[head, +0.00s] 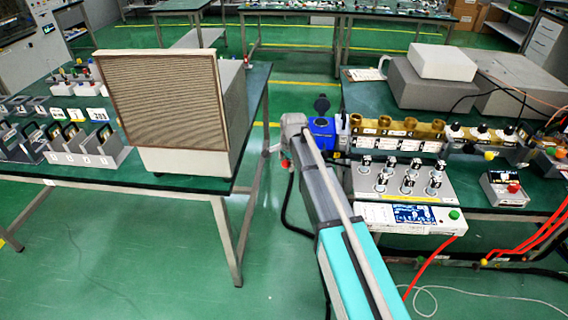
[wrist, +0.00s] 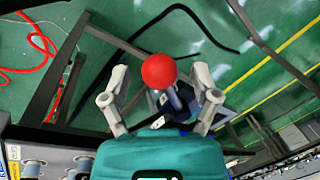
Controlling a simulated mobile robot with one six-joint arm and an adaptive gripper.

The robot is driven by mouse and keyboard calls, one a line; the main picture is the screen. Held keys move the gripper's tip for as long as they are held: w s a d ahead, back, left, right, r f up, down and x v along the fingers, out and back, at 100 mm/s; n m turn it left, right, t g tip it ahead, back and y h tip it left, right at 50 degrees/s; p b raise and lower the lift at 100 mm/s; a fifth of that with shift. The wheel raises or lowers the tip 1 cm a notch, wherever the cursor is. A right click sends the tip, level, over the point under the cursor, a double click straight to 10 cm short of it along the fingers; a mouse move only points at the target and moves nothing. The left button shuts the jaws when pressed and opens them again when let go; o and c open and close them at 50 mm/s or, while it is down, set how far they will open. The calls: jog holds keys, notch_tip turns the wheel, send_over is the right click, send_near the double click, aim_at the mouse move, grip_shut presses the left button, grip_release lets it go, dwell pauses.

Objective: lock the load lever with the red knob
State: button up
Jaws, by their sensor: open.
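The red knob (wrist: 158,71) is a round ball in the middle of the wrist view, between the two fingers of my gripper (wrist: 160,80). The fingers are spread, with a visible gap on both sides of the knob. A dark blue part (wrist: 172,103) shows behind and below the knob. In the head view the red knob (head: 285,163) is small, beside the far end of my arm. A blue block (head: 321,127) with a dark round top is just right of it. My arm hides much of the lever, and its angle is unclear.
A brass-coloured waveguide part (head: 395,127) stands on the right table beside the blue block. A panel with several knobs (head: 400,183) and a white box (head: 410,217) lie nearer. A large grilled box (head: 165,100) stands on the left table. Open green floor lies between the tables.

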grip_shut()
jog(key=shift+a, duration=0.35)
jog(key=shift+d, duration=0.2)
